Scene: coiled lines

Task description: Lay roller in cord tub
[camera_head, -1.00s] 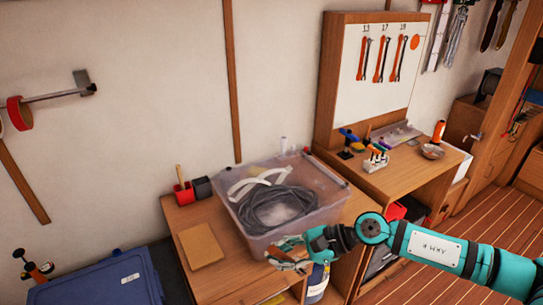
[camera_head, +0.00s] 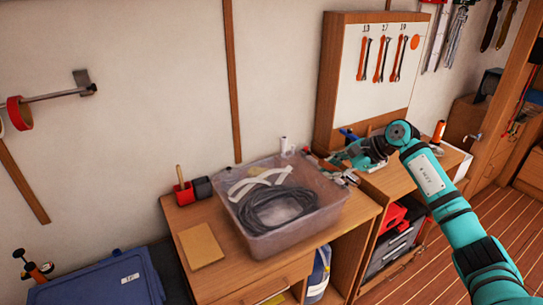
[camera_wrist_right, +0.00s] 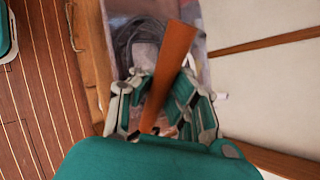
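The cord tub (camera_head: 290,238) is a translucent plastic box on the wooden bench. A dark grey coil of cord (camera_head: 275,208) and pale strips (camera_head: 255,182) lie in it. My right gripper (camera_head: 338,176) is just beyond the tub's right end, at about rim height or above. In the right wrist view, its fingers (camera_wrist_right: 160,105) stand on both sides of an orange-brown bar (camera_wrist_right: 172,65), which I take for the roller's handle. The roller's other end cannot be made out. The coil (camera_wrist_right: 140,40) also shows beyond the bar. My left gripper is out of view.
A red cup (camera_head: 184,194) and a dark cup (camera_head: 203,188) stand left of the tub, behind a tan board (camera_head: 201,246). A white cylinder (camera_head: 284,145) stands behind the tub. A tool board (camera_head: 375,75) rises behind the right-hand bench. A blue lidded box (camera_head: 100,285) is lower left.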

